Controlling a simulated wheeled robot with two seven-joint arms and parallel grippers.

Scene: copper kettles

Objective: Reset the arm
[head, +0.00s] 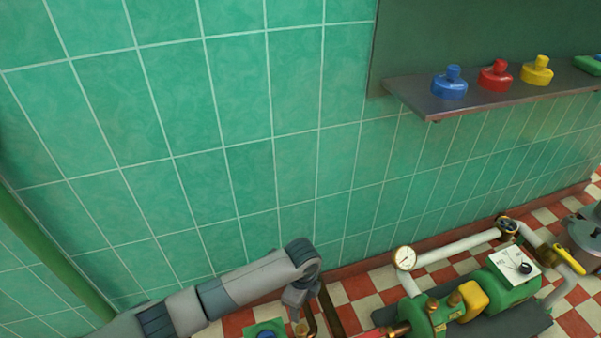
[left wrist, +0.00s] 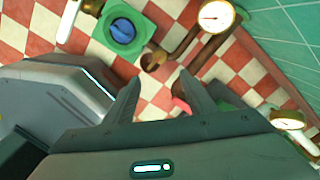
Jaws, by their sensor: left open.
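My left arm (head: 200,303) comes in from the lower left of the head view, stretched out low in front of the green tiled wall. Its left gripper hangs downward from the wrist, small and partly hidden among pipes at the bottom edge. In the left wrist view the left gripper (left wrist: 160,88) shows two dark fingers spread apart. It is open, with nothing between the fingers; the checkered floor and brown pipework show beyond them. My right arm and right gripper are in neither view.
A green pump (head: 430,315) with white pipes and a pressure gauge (head: 404,257) stands right of the arm. A green block with a blue knob (left wrist: 122,31) is near the fingers. A shelf (head: 408,93) carries blue, red and yellow caps.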

